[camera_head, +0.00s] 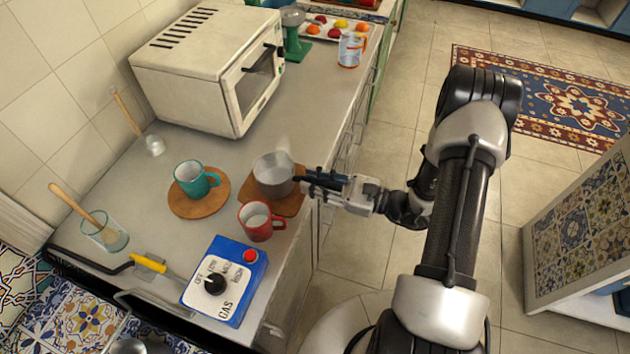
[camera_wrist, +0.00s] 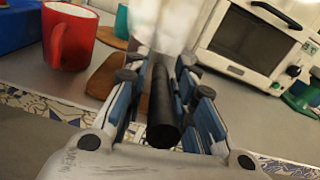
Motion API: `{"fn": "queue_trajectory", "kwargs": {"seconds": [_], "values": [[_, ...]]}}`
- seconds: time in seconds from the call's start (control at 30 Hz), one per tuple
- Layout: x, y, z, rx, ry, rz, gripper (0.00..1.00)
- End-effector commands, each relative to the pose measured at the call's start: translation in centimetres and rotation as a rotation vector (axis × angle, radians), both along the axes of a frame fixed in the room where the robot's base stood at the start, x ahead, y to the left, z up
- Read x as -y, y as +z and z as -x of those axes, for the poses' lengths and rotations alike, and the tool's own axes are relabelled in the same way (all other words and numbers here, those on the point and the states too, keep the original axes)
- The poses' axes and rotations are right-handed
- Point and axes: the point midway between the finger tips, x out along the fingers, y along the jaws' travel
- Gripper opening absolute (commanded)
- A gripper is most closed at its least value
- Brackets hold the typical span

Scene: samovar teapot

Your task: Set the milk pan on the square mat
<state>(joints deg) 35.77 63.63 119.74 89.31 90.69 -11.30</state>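The grey metal milk pan (camera_head: 272,177) is over the brown square mat (camera_head: 289,206), covering much of it. I cannot tell whether its base touches the mat. The mat also shows left of my fingers in the wrist view (camera_wrist: 104,76). My gripper (camera_head: 311,182) is at the pan's right side, with its fingers around the dark handle. In the wrist view the handle (camera_wrist: 162,118) lies between the blue-sided finger pads, which look closed on it. The pan body beyond is pale and blurred there.
A red mug (camera_head: 257,222) stands close in front of the pan. A teal cup (camera_head: 190,178) sits on a round wooden board (camera_head: 185,208) to the left. A blue gas control box (camera_head: 240,295) is nearer. A white oven (camera_head: 205,85) stands behind. The counter's right edge is under my gripper.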

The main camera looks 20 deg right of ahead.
Motion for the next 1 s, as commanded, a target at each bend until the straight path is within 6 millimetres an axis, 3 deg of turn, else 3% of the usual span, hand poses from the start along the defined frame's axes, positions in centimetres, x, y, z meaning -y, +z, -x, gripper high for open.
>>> {"fn": "queue_trajectory", "kwargs": {"seconds": [0.1, 0.5, 1.0], "values": [[0.0, 0.0, 0.0, 0.0, 0.0, 0.0, 0.34], [0.2, 0.5, 0.1, 0.0, -0.002, 0.0, 0.34], [8.2, 0.3, 5.7, 0.0, -0.005, 0.0, 0.34]]}}
